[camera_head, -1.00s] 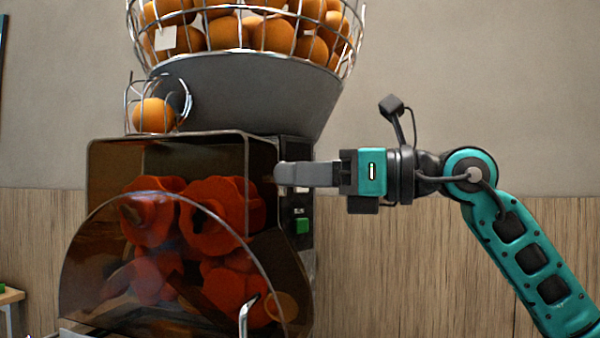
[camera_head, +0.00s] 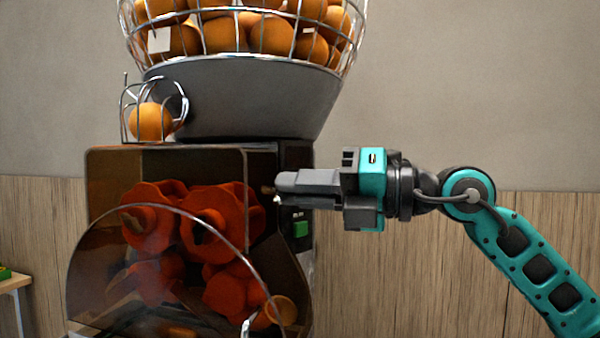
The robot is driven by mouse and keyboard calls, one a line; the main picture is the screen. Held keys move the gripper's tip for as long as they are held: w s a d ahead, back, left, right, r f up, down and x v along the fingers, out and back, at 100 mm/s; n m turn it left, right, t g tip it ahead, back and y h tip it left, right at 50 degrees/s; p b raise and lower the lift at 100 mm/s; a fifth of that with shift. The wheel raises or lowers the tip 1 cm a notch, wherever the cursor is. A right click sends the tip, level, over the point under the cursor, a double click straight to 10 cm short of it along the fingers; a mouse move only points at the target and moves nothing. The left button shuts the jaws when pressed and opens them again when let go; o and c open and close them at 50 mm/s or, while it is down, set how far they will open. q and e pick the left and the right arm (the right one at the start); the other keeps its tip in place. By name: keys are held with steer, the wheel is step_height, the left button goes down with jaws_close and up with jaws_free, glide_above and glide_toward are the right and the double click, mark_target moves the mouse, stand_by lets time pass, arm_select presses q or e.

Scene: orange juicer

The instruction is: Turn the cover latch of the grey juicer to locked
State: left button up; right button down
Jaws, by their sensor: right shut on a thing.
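The grey juicer (camera_head: 240,95) stands at the left and centre, with a dark see-through cover (camera_head: 115,190) over red squeezing drums (camera_head: 215,220). My right gripper (camera_head: 279,190) comes in from the right at the upper right edge of the juicer's front. Its fingers are rolled, one above the other, and shut on the cover latch (camera_head: 268,189), of which only a small brassy tip shows past the fingertips. The rest of the latch is hidden by the fingers. My left gripper is not in view.
A wire basket of oranges (camera_head: 270,35) sits on top of the juicer, with a single orange (camera_head: 150,121) in a small wire guide. A green switch (camera_head: 300,229) is just below my right gripper. A wooden table edge (camera_head: 15,281) shows at far left.

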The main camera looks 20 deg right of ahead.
steer(key=m+p, duration=0.5)
steer(key=m, duration=0.2)
steer(key=shift+f+p, duration=0.1)
steer(key=shift+p, duration=0.2)
stand_by(0.4)
steer(key=c, duration=1.2)
jaws_free()
steer(key=shift+o, duration=0.2)
steer(key=shift+d+f, duration=0.1)
